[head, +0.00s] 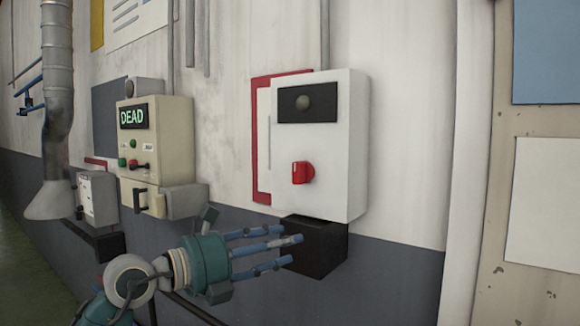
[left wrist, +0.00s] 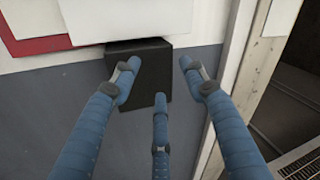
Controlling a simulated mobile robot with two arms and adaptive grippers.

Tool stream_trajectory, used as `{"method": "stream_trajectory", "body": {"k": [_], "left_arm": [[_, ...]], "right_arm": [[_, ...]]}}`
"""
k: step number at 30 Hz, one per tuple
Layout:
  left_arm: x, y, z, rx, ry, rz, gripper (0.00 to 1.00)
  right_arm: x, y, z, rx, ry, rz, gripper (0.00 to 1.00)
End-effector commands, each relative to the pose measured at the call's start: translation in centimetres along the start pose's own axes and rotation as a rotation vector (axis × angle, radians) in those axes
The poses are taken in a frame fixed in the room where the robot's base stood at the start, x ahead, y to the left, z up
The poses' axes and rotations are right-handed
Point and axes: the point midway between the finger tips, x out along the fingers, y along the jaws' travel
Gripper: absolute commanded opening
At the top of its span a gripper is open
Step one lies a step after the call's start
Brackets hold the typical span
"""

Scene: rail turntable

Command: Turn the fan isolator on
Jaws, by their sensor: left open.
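A white wall box (head: 345,140) with a red rotary handle (head: 302,173) hangs at the middle right of the head view; I take it as the isolator. Above the handle is a dark panel with a round grey lamp (head: 303,102), which looks unlit. No label is readable, and I cannot tell the handle's exact position. My left gripper (head: 282,242) is open and empty, below the handle, its three blue fingers pointing right in front of a black box (head: 322,262). The left wrist view shows the fingers spread before that black box (left wrist: 150,60); the red handle is out of that view.
A beige control panel (head: 172,165) with a green "DEAD" display (head: 132,116) stands on the wall to the left. A smaller grey box (head: 98,197) and a metal duct (head: 57,80) are farther left. A pale post (head: 462,150) rises to the right.

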Motion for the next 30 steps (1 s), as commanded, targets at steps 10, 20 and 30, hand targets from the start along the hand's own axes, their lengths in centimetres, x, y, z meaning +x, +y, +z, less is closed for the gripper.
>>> {"method": "stream_trajectory", "body": {"k": [10, 20, 30], "left_arm": [[-5.6, -6.6, 11.1, 0.502, -0.093, 0.276, 0.44], [-0.7, -5.6, 12.3, 0.503, -0.094, 0.28, 0.44], [3.9, -4.3, 12.8, 0.504, -0.096, 0.278, 0.44]], "right_arm": [[-1.2, -0.1, -0.2, -0.002, 0.001, -0.001, 0.4], [-3.8, -1.1, -0.7, -0.001, 0.004, -0.013, 0.4], [-5.7, -0.9, -0.8, -0.002, 0.004, -0.012, 0.4]]}}
